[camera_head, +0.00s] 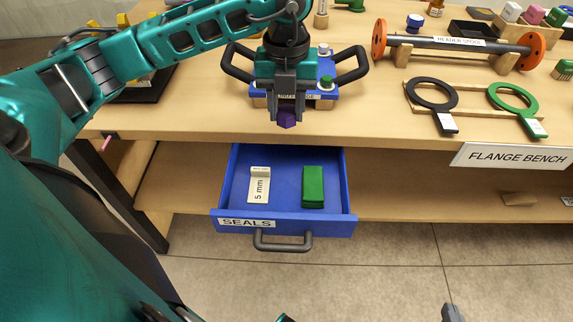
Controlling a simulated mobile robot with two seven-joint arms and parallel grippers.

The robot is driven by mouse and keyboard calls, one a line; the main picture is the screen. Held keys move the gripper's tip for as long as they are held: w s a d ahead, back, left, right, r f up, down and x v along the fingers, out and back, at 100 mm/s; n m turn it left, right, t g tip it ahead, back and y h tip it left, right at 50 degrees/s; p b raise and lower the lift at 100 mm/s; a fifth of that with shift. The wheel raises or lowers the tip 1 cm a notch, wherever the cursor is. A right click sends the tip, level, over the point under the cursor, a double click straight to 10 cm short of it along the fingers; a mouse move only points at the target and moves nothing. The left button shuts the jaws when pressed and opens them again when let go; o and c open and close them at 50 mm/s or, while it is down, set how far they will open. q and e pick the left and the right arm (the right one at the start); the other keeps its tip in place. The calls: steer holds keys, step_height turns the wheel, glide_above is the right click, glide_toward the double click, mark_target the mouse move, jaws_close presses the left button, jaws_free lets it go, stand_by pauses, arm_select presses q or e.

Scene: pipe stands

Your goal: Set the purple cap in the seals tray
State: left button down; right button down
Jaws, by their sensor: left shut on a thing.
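The purple cap (287,119) is a small faceted piece between the fingertips of my left gripper (287,112). The gripper is shut on it and points down, in front of a blue fixture at the bench's front edge. The seals tray (230,216) is a blue drawer labelled SEALS, pulled out below the bench top. It holds a white 5 mm tag (259,185) and a green block (313,187), with bare floor between them. The cap appears above and behind the drawer's back part. A dark tip at the bottom right may be part of my right gripper; its jaws cannot be made out.
The blue fixture (326,68) with dark handles stands behind my left gripper. A header spool (450,43) and black and green rings (433,95) lie to the right on the bench (380,125). The drawer has a dark front handle (283,245).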

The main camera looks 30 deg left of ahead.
arm_select(q)
steer(key=b, duration=0.1)
glide_above(287, 176)
step_height(287, 176, down, 10)
steer(key=f, duration=0.1)
steer(key=shift+s+f, duration=0.1)
steer(key=shift+f, duration=0.3)
step_height(287, 176, down, 5)
steer(key=shift+f+b, duration=0.2)
steer(key=shift+b, duration=0.5)
arm_select(e)
steer(key=shift+w+a+f, duration=0.2)
steer(key=shift+a+f, duration=0.3)
steer(key=shift+f, duration=0.25)
arm_select(q)
steer(key=shift+f, duration=0.15)
steer(key=c, duration=1)
jaws_free()
arm_select(e)
steer(key=shift+f, duration=0.15)
